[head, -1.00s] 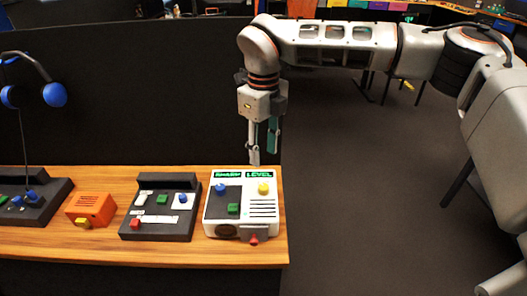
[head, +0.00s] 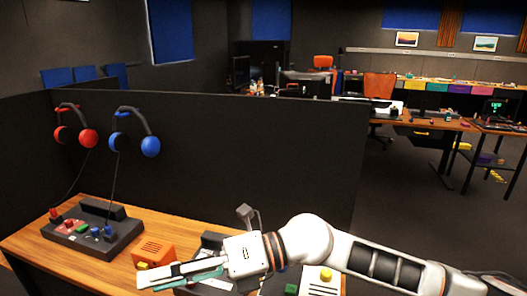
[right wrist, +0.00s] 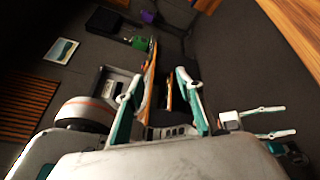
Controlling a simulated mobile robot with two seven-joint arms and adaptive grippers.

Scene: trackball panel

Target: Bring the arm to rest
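My right arm comes in from the right across the lower part of the head view. Its gripper (head: 150,278) points left, low in front of the bench, and is empty. The fingers also stand apart in the right wrist view (right wrist: 160,78), with nothing between them. A second gripper (right wrist: 288,121), apparently my left, shows at the right of the wrist view with its two fingers apart. The left arm is not in the head view. The white panel (head: 318,283) with a yellow button is partly hidden behind my right arm.
The wooden bench (head: 190,222) carries a dark console (head: 122,236) and an orange box (head: 153,251). Another dark console is mostly hidden by my gripper. Red headphones (head: 75,128) and blue headphones (head: 135,130) hang before a black partition (head: 230,150). Open floor lies right.

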